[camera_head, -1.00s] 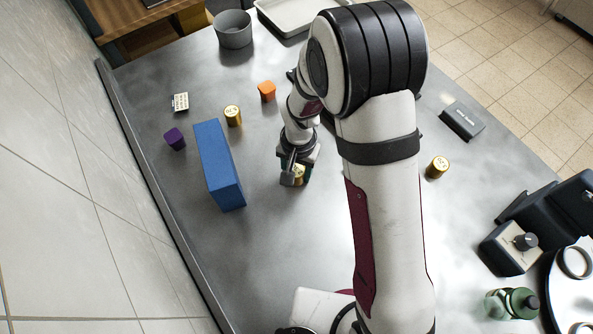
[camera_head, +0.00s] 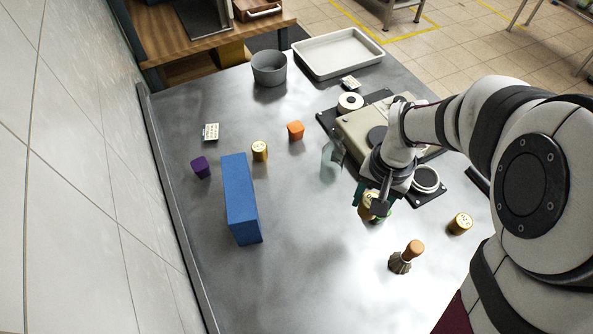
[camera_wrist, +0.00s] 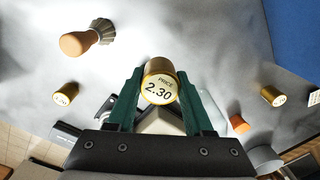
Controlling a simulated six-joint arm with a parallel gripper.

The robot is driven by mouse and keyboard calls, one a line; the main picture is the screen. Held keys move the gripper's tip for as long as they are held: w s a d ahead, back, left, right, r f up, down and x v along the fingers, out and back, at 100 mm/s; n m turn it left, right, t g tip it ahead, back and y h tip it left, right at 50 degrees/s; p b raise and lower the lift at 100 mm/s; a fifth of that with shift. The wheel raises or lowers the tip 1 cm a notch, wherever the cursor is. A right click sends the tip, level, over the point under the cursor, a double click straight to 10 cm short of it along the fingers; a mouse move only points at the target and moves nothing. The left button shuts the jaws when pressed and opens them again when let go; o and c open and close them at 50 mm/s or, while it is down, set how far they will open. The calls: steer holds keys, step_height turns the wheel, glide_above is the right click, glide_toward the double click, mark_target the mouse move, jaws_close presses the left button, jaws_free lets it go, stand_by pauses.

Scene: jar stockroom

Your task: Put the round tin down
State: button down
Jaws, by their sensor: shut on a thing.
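My gripper (camera_head: 374,207) has green fingers, shut on a round gold tin (camera_wrist: 159,82) whose top label reads "PRICE 2.30". In the head view the held tin (camera_head: 366,208) shows only partly between the fingers, over the right middle of the grey table. The height of its base above the table is hard to judge. Two similar gold tins stand on the table: one (camera_head: 260,151) near the blue block and one (camera_head: 460,223) to the right of my gripper.
A blue block (camera_head: 240,200), orange cube (camera_head: 296,130), purple block (camera_head: 201,167) and wooden-handled brush (camera_head: 402,260) stand around. A clear glass (camera_head: 331,162) and beige device (camera_head: 362,128) lie close behind my gripper. A grey bowl (camera_head: 269,68) and white tray (camera_head: 338,54) are at the back. The front middle is clear.

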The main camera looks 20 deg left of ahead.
steer(key=a+r+m, duration=0.2)
steer(key=a+r, duration=1)
steer(key=a, duration=0.4)
glide_above(237, 185)
step_height(237, 185, down, 7)
steer(key=shift+r, duration=0.1)
steer(key=shift+f, duration=2)
steer(key=shift+c, duration=1.5)
jaws_free()
steer(key=shift+f, duration=0.15)
